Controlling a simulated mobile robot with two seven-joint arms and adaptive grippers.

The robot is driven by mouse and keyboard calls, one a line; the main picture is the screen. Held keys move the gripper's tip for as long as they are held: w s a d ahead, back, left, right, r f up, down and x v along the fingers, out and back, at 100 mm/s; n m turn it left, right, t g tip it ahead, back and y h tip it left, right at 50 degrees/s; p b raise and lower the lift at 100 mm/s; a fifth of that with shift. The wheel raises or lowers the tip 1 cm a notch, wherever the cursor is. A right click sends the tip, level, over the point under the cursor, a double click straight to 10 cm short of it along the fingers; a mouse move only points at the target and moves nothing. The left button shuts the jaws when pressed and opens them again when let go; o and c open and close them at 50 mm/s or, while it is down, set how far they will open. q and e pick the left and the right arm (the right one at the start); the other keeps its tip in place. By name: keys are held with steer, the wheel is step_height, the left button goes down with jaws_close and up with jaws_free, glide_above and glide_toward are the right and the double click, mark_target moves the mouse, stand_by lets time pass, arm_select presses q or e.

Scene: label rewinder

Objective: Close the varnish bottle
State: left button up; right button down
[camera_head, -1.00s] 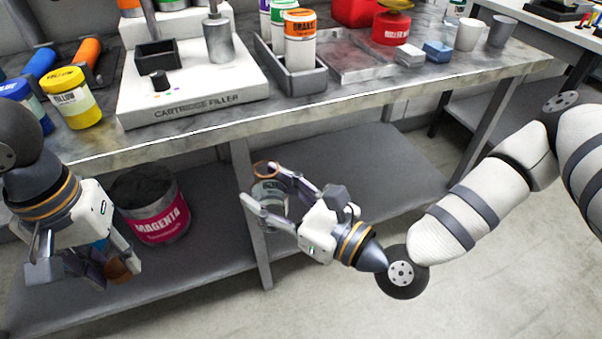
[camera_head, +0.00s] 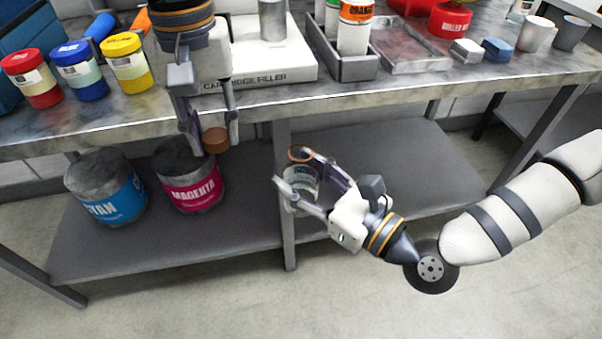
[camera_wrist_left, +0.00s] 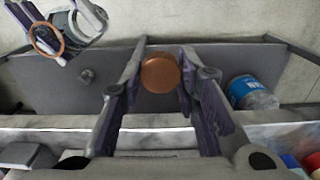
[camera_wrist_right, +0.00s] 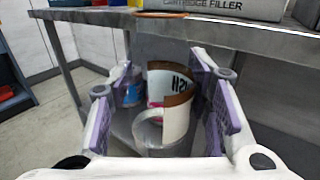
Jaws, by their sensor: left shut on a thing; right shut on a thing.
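My left gripper (camera_head: 214,146) is shut on a copper-brown cap (camera_head: 215,140), held in front of the workbench edge. The cap also shows between the fingers in the left wrist view (camera_wrist_left: 160,73). My right gripper (camera_head: 298,180) is shut on the clear varnish bottle (camera_head: 303,190), which has an open copper-coloured rim (camera_head: 300,154). In the right wrist view the bottle (camera_wrist_right: 178,115) stands roughly upright between the fingers, with part of a label showing. The cap is apart from the bottle, to its left in the head view.
The workbench (camera_head: 420,92) bears a cartridge filler (camera_head: 265,75), a grey tray (camera_head: 355,68) and yellow (camera_head: 128,62), blue and red jars. Cyan (camera_head: 107,190) and magenta (camera_head: 188,178) buckets stand on the lower shelf (camera_head: 400,160). A table leg (camera_head: 285,200) is behind the bottle.

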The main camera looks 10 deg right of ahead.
arm_select(q)
step_height(320, 180, up, 7)
glide_above(301, 177)
steer(key=w, duration=0.2)
steer(key=shift+w+d, duration=0.1)
steer(key=shift+d, duration=0.05)
steer(key=shift+f, duration=2.05)
steer(key=shift+f, duration=0.1)
steer(key=shift+f, duration=0.8)
steer(key=shift+f, duration=0.55)
